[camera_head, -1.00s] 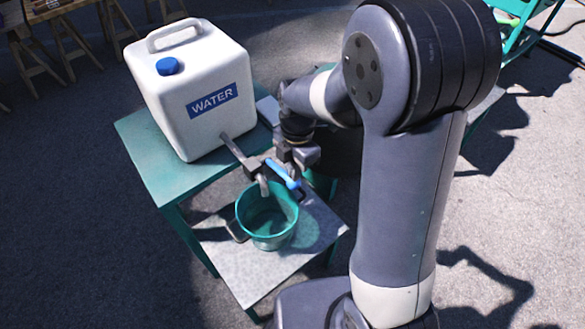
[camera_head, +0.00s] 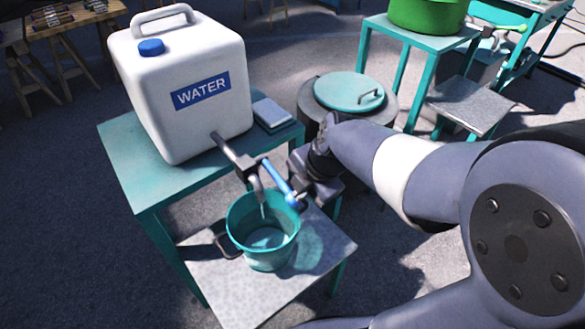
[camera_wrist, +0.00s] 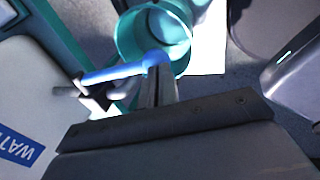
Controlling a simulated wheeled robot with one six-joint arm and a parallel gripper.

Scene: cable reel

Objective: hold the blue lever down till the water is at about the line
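The white water jug (camera_head: 190,85) stands on a teal table. Its tap carries the blue lever (camera_head: 279,183), which slopes down to the right. My gripper (camera_head: 303,190) is at the lever's free end. In the wrist view, the fingers of my gripper (camera_wrist: 158,82) are together, with their tips against the end of the blue lever (camera_wrist: 115,73). A teal bucket (camera_head: 236,238) sits under the spout (camera_head: 258,187), and a thin stream seems to fall into it. Pale water (camera_head: 267,239) shows low inside. I cannot make out a line on the bucket.
The bucket stands on a grey low shelf (camera_head: 215,290) in front of the teal table (camera_head: 135,185). A small grey item (camera_head: 272,113) lies beside the jug. Behind my arm are a drum with a teal lid (camera_head: 345,92) and a green tub (camera_head: 425,12) on another table.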

